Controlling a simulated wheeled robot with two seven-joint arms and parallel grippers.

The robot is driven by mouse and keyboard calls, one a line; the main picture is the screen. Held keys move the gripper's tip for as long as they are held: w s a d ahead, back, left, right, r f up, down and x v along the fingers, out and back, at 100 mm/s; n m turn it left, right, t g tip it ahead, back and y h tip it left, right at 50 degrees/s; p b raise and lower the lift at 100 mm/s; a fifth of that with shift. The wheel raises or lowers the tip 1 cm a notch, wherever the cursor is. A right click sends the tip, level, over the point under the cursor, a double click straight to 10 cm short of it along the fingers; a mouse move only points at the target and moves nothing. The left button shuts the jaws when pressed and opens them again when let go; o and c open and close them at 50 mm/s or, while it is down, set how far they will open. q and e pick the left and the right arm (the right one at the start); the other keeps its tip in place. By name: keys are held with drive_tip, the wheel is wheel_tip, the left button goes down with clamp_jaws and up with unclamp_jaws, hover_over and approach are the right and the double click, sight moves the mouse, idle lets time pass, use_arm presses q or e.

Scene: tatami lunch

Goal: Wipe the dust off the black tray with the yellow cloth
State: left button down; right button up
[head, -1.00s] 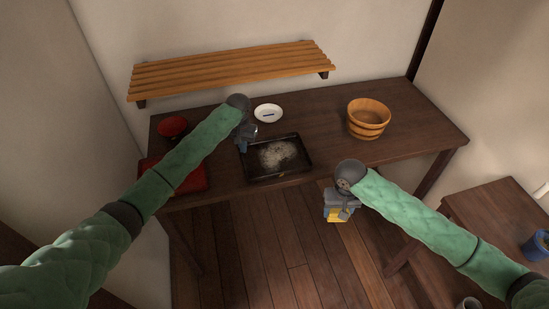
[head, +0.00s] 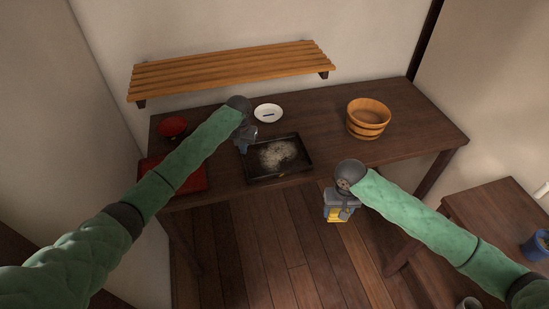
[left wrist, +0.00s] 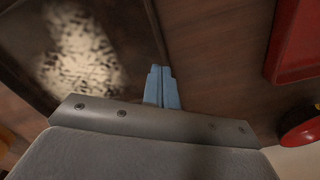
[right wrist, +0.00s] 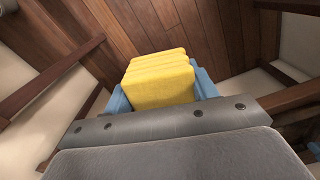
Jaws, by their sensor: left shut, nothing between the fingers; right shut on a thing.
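The black tray (head: 262,177) lies on the dark wooden table, with a pale patch of dust (head: 278,154) over its middle. The tray also shows in the left wrist view (left wrist: 125,62). My left gripper (head: 243,149) is shut and empty at the tray's left edge; its blue fingertips (left wrist: 161,88) are together in the left wrist view. My right gripper (head: 338,214) is shut on the yellow cloth (right wrist: 160,80), a folded block between its blue fingers. It holds the cloth in front of the table's front edge, over the floor, apart from the tray.
A white dish (head: 268,113) stands behind the tray, and a wooden tub (head: 368,118) to its right. A red tray (head: 190,180) and a red bowl (head: 172,127) are at the left. A slatted shelf (head: 230,70) hangs above the table. Bare tabletop lies between tray and tub.

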use_arm(q)
drive_tip(key=shift+f, duration=0.15)
use_arm(e)
drive_tip(key=shift+r, duration=0.1)
